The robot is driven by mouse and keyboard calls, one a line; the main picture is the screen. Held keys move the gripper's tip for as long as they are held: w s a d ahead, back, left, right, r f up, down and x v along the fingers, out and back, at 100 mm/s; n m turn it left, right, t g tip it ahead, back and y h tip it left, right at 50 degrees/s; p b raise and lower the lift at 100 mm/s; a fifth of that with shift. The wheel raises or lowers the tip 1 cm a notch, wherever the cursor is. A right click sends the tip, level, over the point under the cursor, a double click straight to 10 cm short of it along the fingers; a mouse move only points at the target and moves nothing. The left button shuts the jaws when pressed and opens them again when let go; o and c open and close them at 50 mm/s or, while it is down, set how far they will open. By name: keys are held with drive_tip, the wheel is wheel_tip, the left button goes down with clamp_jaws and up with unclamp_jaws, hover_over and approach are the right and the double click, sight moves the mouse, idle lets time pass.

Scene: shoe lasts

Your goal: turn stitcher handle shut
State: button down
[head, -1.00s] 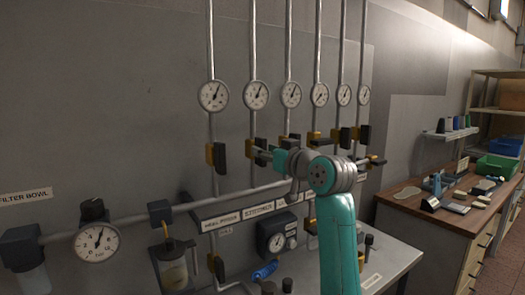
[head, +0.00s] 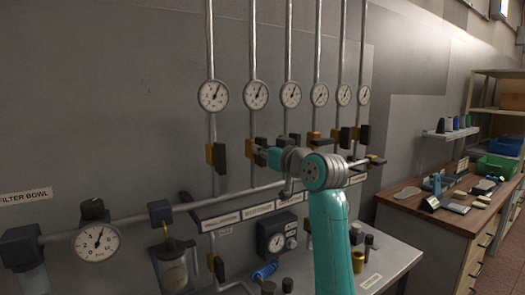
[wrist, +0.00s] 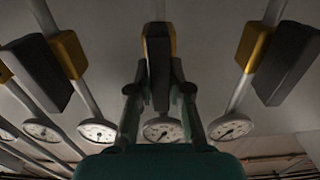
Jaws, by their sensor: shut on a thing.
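The stitcher handle appears to be the dark lever (head: 261,142) on the yellow valve body (head: 249,149) of the second pipe from the left. In the wrist view the dark handle (wrist: 159,70) is in the middle, roughly in line with its pipe, with a bit of yellow body behind it. My gripper (wrist: 159,94) has one finger on each side of the handle and is shut on it. In the head view my gripper (head: 260,156) is small and partly merges with the valve, so the finger contact is hard to see there.
Similar valves with dark handles stand close on both sides, such as the first valve (head: 220,157) and the fourth (head: 314,138). Gauges (head: 256,95) sit above them. A horizontal pipe (head: 130,217) and label strip run below. A wooden bench (head: 410,195) stands right.

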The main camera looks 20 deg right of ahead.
drive_tip(key=m, duration=0.4)
drive_tip(key=shift+d, duration=0.15)
drive_tip(key=m, duration=0.4)
drive_tip(key=shift+d+f+m, duration=0.15)
drive_tip(key=shift+m, duration=0.15)
drive_tip(key=m, duration=0.4)
drive_tip(key=shift+w+f+m, duration=0.1)
drive_tip(key=shift+f+m, duration=0.05)
drive_tip(key=shift+m, duration=0.15)
drive_tip(key=shift+d+f+m, duration=0.1)
drive_tip(key=shift+f+m, duration=0.05)
drive_tip(key=shift+m, duration=2.05)
drive_tip(key=c, duration=1.1)
unclamp_jaws()
